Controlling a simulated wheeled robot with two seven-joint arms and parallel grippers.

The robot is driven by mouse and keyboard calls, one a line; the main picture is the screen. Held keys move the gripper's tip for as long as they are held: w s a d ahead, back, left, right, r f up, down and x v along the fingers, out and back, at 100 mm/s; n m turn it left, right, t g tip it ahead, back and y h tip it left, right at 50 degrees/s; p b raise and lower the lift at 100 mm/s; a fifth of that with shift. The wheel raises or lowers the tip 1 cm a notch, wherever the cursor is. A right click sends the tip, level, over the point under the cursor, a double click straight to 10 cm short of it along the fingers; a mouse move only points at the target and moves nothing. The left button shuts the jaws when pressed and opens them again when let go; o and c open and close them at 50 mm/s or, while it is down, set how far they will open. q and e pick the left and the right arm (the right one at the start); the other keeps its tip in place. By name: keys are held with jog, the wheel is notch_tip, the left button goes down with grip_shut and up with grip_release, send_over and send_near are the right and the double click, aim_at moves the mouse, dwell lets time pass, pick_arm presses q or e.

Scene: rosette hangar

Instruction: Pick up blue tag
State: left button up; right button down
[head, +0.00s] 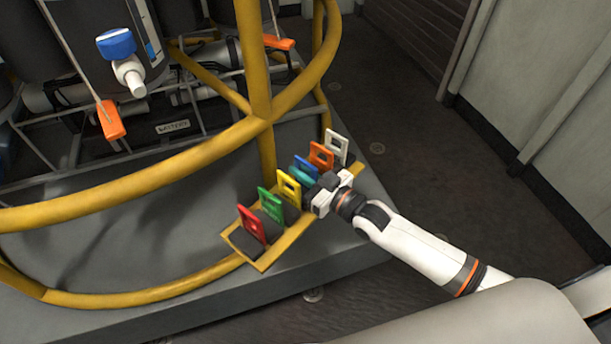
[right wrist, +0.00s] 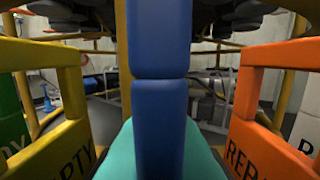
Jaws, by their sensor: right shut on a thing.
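The blue tag (head: 308,164) stands in the yellow-edged rack (head: 265,266), between the yellow tag (head: 289,188) and the orange tag (head: 321,155). My right gripper (head: 301,174) is over the rack, with its teal fingertips shut on the blue tag. In the right wrist view the blue tag (right wrist: 159,110) shows edge-on down the middle, with teal fingertips (right wrist: 118,156) on both sides of it. Whether its lower end still sits in the rack is hidden. My left gripper is in neither view.
Red (head: 251,224), green (head: 270,207) and white (head: 337,147) tags also stand in the rack. The yellow and orange tags flank the gripper closely. A yellow rail (head: 130,187) curves behind the rack. A blue-topped valve (head: 116,43) is at upper left. Open floor lies at right.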

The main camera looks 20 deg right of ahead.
jog(key=shift+r, duration=0.65)
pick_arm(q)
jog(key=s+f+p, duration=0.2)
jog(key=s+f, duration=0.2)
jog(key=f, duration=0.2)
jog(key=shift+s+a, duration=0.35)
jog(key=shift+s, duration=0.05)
pick_arm(e)
jog(key=shift+r, duration=4.35)
